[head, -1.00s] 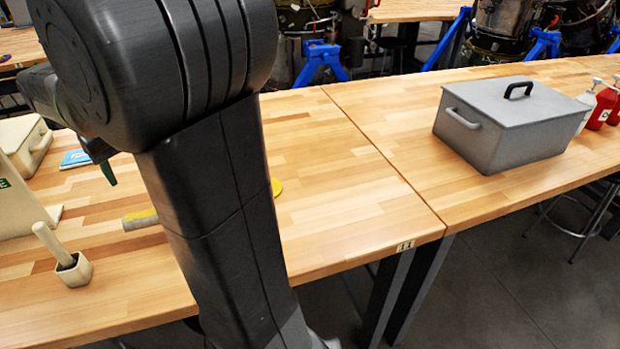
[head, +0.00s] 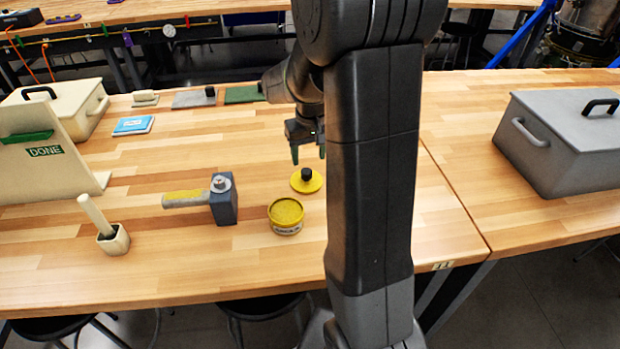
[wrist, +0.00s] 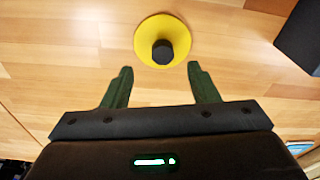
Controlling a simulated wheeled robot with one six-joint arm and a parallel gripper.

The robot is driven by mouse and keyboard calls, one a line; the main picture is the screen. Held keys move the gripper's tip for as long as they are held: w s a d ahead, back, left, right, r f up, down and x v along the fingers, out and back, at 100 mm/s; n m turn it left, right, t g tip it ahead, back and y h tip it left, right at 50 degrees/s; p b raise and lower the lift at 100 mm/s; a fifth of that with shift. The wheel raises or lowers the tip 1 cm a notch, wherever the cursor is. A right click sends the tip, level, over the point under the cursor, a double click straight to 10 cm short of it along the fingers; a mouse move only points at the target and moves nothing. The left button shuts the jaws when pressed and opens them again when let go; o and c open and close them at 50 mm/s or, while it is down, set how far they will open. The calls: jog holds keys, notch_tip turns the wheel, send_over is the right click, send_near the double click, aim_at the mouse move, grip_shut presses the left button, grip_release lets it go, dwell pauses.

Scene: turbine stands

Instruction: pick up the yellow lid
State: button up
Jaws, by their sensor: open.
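The yellow lid (head: 307,180) is a flat disc with a black knob and lies on the wooden table, just behind a round yellow-topped tin (head: 286,215). In the wrist view the lid (wrist: 150,30) lies beyond my fingertips, with its black knob roughly in line with the gap between them. My gripper (head: 308,154) points down above the table, a little behind the lid in the head view. Its green fingers (wrist: 158,74) are apart with nothing between them. My arm hides part of the table to the right.
A grey-headed hammer (head: 224,200) lies left of the tin. A small pot with a stick (head: 113,240) and a DONE board (head: 45,165) stand farther left. A grey lidded box (head: 560,145) is on the right table. The table around the lid is mostly clear.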

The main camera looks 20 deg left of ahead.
aim_at(306, 171)
jog(key=shift+w+a+f+p, duration=0.1)
jog(key=shift+a+f+p, duration=0.1)
jog(key=shift+f, duration=1)
jog(key=shift+w+a+f+p, duration=0.1)
jog(key=shift+a+f+p, duration=0.1)
jog(key=shift+f, duration=1)
jog(key=shift+w+a+f+p, duration=0.1)
jog(key=shift+a+f+p, duration=0.1)
jog(key=shift+f, duration=1)
grip_shut()
